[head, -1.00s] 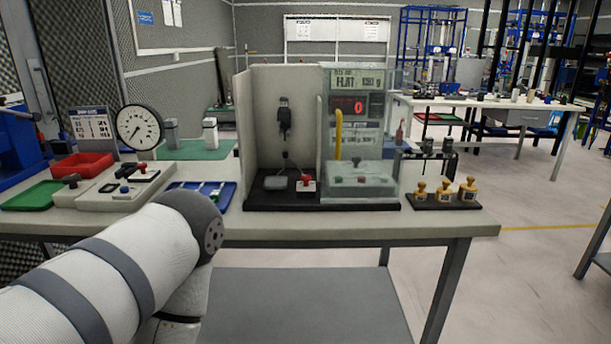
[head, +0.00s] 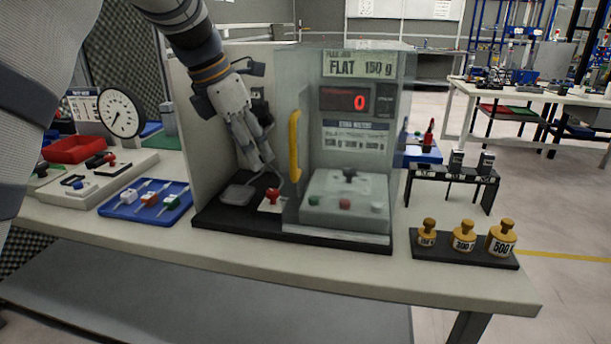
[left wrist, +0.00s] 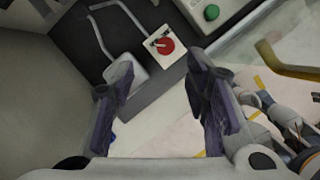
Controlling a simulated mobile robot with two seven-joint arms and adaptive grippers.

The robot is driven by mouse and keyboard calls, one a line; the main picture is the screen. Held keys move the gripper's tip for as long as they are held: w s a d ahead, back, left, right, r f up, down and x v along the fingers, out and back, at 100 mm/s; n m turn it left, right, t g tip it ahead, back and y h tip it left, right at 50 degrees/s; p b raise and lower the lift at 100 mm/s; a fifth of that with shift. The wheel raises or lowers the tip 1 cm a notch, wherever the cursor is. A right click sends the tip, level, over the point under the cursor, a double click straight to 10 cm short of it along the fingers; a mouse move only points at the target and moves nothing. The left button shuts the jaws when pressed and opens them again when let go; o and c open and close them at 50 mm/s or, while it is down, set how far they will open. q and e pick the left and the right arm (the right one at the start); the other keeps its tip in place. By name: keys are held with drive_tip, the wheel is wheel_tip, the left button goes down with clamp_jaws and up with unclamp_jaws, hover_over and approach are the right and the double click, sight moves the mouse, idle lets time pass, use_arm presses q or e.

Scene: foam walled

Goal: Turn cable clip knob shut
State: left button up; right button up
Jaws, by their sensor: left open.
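A red knob (head: 273,194) sits on a small white block (head: 270,206) on the black base inside the open-fronted grey booth. In the left wrist view the red knob (left wrist: 166,46) lies just beyond the fingertips, with a small dark piece beside it on the white block (left wrist: 178,62). My left gripper (head: 259,165) reaches down into the booth, above and slightly left of the knob. In its wrist view my left gripper (left wrist: 158,72) has its two fingers wide apart, with nothing between them. The gripper appears apart from the knob.
A grey pad (head: 237,195) with a thin bent rod lies left of the knob. A clear-fronted box with a yellow handle (head: 295,146) stands close on the right. The booth's grey wall (head: 186,140) bounds the left. Brass weights (head: 464,236) and a blue tray (head: 118,206) stand outside.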

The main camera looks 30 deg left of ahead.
sight(272, 191)
use_arm(q)
drive_tip(key=x, duration=1)
drive_tip(key=shift+s+d+b, duration=0.3)
drive_tip(key=shift+b, duration=0.05)
clamp_jaws()
use_arm(e)
drive_tip(key=shift+s+f, duration=0.2)
drive_tip(key=shift+s, duration=0.4)
drive_tip(key=shift+s+f, duration=0.15)
drive_tip(key=shift+s, duration=0.4)
